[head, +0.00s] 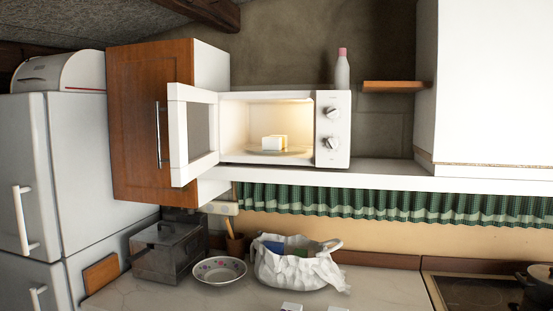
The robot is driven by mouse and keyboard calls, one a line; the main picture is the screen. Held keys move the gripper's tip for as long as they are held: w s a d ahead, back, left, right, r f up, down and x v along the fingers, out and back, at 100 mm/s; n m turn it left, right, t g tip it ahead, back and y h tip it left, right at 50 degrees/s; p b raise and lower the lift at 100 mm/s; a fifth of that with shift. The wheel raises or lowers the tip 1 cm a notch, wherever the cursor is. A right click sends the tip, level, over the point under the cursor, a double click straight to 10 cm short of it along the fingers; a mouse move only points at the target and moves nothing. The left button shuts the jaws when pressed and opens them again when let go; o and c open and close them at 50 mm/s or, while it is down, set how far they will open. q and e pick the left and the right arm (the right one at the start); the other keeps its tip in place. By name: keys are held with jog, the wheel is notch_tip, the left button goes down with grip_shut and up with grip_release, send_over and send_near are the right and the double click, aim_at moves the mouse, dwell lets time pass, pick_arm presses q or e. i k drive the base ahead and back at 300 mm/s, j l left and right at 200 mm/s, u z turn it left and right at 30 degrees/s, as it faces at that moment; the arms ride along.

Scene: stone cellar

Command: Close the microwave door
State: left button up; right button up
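The white microwave (333,152) stands on a wall shelf in the head view, with its two knobs on the right of its front. Its door (179,137) is hinged at the left and stands wide open, swung out toward me. The lit inside holds a small white and yellow block (272,143) on a round plate. Neither of my grippers shows in the head view.
A wooden cabinet (140,120) with a metal handle is just left of the door. A white bottle (342,72) stands behind the microwave's right side. Below are a metal box (170,255), a bowl (219,270) and a white bag (290,270) on the counter.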

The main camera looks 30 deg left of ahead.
aim_at(192, 114)
jog(key=i+j+u, duration=0.1)
jog(key=i+j, duration=0.15)
jog(key=j, duration=0.15)
jog(key=i+j+u, duration=0.1)
jog(key=i+j, duration=0.2)
jog(key=k+j+u, duration=0.15)
jog(key=j, duration=0.45)
jog(key=k+j+u, duration=0.1)
jog(key=j, duration=0.55)
jog(key=j+u, duration=0.15)
jog(key=j, duration=0.45)
jog(key=k+j, duration=0.2)
